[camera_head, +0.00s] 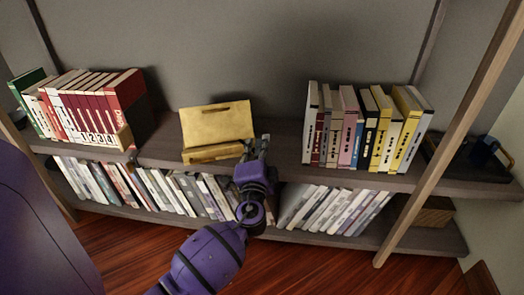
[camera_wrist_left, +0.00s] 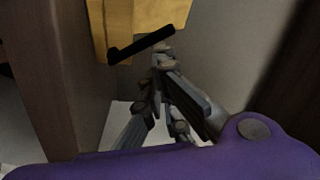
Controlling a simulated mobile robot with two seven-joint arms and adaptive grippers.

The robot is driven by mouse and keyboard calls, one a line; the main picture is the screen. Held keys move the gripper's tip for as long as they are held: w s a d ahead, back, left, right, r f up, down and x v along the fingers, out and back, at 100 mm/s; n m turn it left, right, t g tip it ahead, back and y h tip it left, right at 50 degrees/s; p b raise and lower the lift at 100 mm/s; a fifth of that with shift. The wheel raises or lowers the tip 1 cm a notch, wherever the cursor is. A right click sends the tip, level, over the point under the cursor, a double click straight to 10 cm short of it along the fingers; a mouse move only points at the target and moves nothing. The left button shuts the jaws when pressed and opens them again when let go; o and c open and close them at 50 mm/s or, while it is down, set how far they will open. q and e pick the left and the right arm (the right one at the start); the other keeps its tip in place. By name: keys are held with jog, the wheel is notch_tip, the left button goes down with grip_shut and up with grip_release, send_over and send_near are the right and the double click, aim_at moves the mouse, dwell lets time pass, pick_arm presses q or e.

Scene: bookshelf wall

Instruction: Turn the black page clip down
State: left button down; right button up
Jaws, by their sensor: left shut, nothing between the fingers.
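The black page clip (camera_wrist_left: 141,46) is a short dark bar in the left wrist view. It lies slanted across the lower edge of the yellow wooden book stand (camera_wrist_left: 160,14). In the head view the stand (camera_head: 216,122) sits mid-shelf with a tilted back panel and a front ledge; the clip is too small to make out there. My left gripper (camera_head: 257,144) is at the right front corner of the stand. In the left wrist view its fingertips (camera_wrist_left: 161,55) are together and empty, just below the clip's right half; I cannot tell whether they touch it. My right gripper is not in view.
Red and white books (camera_head: 90,105) stand left of the stand, and a row of books (camera_head: 362,125) stands to the right. More books (camera_head: 335,209) fill the lower shelf. A wooden post (camera_head: 455,125) rises at right. The shelf beside the stand is clear.

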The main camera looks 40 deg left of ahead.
pick_arm(q)
jog(key=shift+s+a+f+b, duration=0.15)
jog(key=shift+s+a+b, duration=0.3)
jog(key=shift+s, duration=0.1)
jog(key=shift+s+a+f+b, duration=0.25)
jog(key=shift+s+a+b, duration=0.05)
jog(key=shift+s+b, duration=0.2)
jog(key=shift+s+a+f+b, duration=0.25)
jog(key=shift+s+b, duration=0.1)
jog(key=shift+b, duration=0.15)
jog(key=shift+r, duration=0.15)
dwell(0.7)
